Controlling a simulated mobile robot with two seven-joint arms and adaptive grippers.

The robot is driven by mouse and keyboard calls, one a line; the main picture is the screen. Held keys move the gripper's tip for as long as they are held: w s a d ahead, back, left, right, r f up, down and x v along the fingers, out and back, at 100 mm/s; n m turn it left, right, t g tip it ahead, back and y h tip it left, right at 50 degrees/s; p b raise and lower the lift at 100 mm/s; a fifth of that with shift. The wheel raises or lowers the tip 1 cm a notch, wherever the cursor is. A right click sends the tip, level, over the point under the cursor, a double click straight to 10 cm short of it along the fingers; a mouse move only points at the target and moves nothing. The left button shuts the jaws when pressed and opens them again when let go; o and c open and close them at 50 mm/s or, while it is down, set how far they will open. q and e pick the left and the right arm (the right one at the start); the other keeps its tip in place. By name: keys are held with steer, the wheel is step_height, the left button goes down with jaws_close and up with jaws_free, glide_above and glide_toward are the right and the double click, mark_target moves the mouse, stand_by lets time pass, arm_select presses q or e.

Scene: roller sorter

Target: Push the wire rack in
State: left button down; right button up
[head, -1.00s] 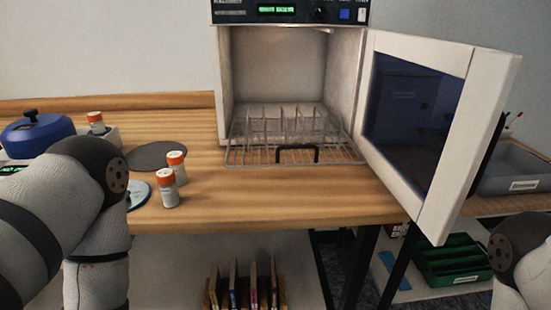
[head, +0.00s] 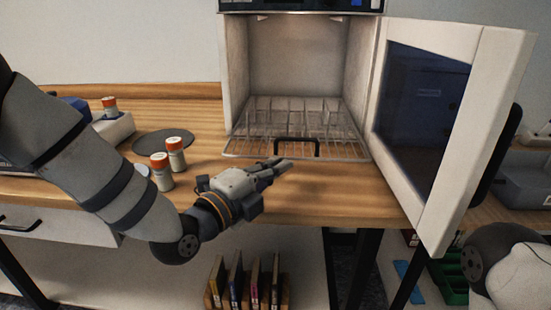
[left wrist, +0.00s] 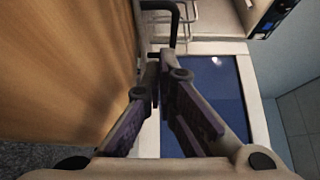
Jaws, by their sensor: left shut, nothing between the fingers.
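The wire rack (head: 300,125) sits partly inside the open white oven-like chamber (head: 240,75). Its front part sticks out over the wooden counter, with a black handle (head: 297,142) at its front edge. The handle (left wrist: 172,20) and a bit of the rack also show at the top of the left wrist view. My left gripper (head: 288,163) is shut and empty, just in front of and slightly left of the handle, apart from it as far as I can see. Its fingertips (left wrist: 155,65) meet in the left wrist view. My right gripper is not in view.
The open door (head: 450,130) stands out to the right of the chamber. Two orange-capped bottles (head: 170,163) and a dark round disc (head: 162,142) are on the counter to the left. A holder with several upright slabs (head: 245,285) is below the counter.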

arm_select(q)
steer(key=shift+w+a, duration=0.15)
steer(key=shift+w, duration=2.15)
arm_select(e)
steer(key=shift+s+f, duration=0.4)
